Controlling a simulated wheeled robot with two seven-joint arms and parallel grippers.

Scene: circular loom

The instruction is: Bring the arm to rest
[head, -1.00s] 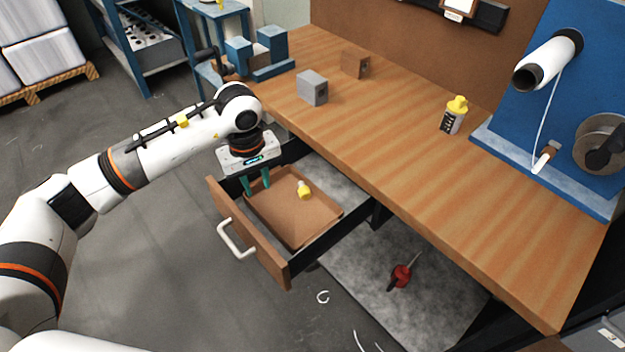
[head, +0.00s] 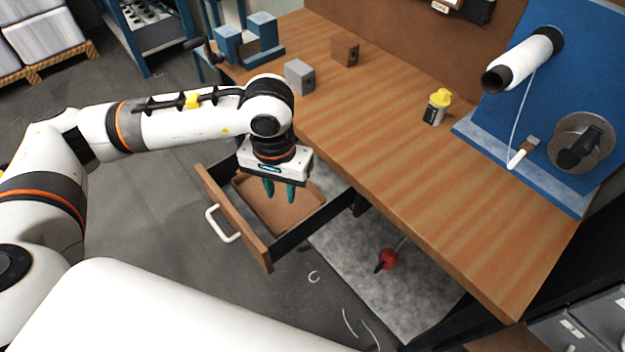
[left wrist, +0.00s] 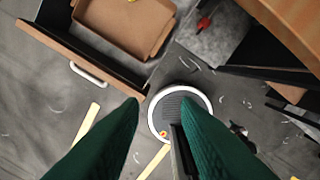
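My left arm reaches in from the left, and its gripper (head: 279,190) hangs fingers down over the open drawer (head: 232,215). In the left wrist view the two green fingers (left wrist: 158,105) stand apart with nothing between them. The gripper is open and empty, clear of the drawer's front. A brown tray (head: 262,203) lies in the drawer and also shows in the left wrist view (left wrist: 115,30). My right gripper is not in view.
The wooden workbench (head: 400,155) carries a grey block (head: 298,76), a brown block (head: 344,51), a yellow-capped bottle (head: 437,106) and a blue winding stand (head: 480,140). A red-handled tool (head: 387,259) lies below on a grey surface. The floor left of the drawer is clear.

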